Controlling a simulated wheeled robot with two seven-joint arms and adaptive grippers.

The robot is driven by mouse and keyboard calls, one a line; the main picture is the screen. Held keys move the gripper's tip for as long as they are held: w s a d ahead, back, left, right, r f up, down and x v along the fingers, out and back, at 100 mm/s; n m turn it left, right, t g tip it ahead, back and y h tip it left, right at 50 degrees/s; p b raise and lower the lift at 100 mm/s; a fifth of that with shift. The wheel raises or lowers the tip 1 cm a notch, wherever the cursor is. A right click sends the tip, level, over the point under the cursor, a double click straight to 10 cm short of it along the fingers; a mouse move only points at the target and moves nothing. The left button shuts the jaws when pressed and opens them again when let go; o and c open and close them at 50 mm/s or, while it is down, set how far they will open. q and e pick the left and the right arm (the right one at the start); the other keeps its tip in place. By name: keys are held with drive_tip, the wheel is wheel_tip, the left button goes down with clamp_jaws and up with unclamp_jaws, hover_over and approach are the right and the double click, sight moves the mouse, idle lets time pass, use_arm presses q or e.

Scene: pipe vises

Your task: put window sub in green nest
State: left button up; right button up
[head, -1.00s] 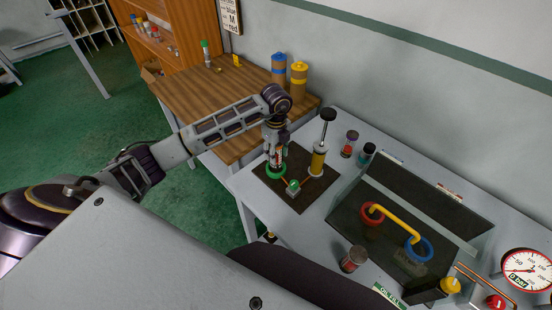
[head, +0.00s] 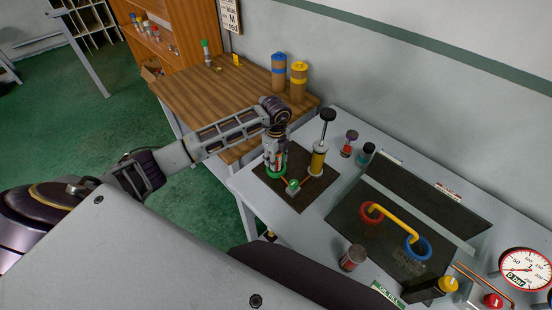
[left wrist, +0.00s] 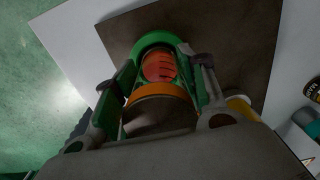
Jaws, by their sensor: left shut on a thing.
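My left gripper (head: 275,163) is shut on the window sub, upright over the dark mat at the left of the bench. In the left wrist view, the window sub (left wrist: 157,68) shows a red-orange section and an orange band between the two fingers (left wrist: 163,85). The green nest (left wrist: 152,40) is a green ring around the far end of the sub. In the head view, the green nest (head: 270,178) shows only in part at the fingertips. How deep the sub sits in it is hidden. My right gripper is not in view.
A tray (head: 350,221) with a yellow handle lies further right. Jars stand behind and in front.

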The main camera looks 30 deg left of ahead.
use_arm(q)
drive_tip(key=o, duration=1.4)
drive_tip(key=shift+f, duration=0.1)
drive_tip(key=shift+r, duration=0.25)
wheel_tip(320, 180, up, 12)
drive_tip(key=shift+f+b, duration=0.1)
drive_tip(key=shift+b, duration=1)
